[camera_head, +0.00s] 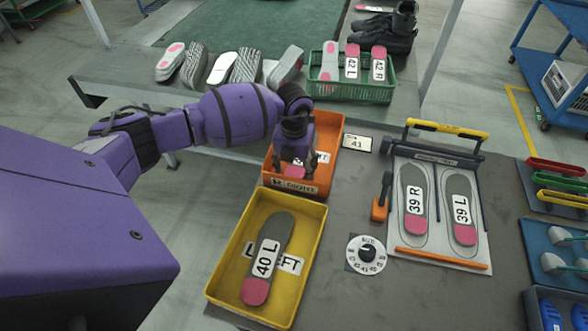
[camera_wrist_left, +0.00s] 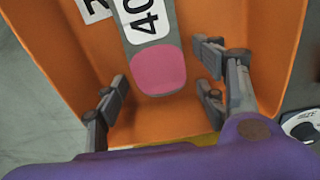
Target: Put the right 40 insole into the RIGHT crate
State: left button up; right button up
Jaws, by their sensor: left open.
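My left gripper (camera_head: 295,163) is open, pointing down into the orange RIGHT crate (camera_head: 334,136). A grey insole with a pink heel (camera_head: 293,173) lies in that crate, mostly hidden by the gripper in the head view. In the left wrist view the insole (camera_wrist_left: 158,70) shows a "40" label, its letter cut off. It lies between the open fingers (camera_wrist_left: 162,82), with gaps on both sides. The yellow LEFT crate (camera_head: 316,228) in front holds the 40 L insole (camera_head: 266,258). My right gripper is not in view.
A fixture (camera_head: 445,160) holding the 39 R (camera_head: 414,205) and 39 L (camera_head: 461,209) insoles stands to the right, beside a size dial (camera_head: 367,254). Behind are a green basket (camera_head: 365,92) with insoles, several shoe soles and black boots (camera_head: 388,35).

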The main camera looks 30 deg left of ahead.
pick_arm(q)
notch_tip(320, 180, up, 12)
jog(key=shift+r, duration=0.2)
dwell(0.4)
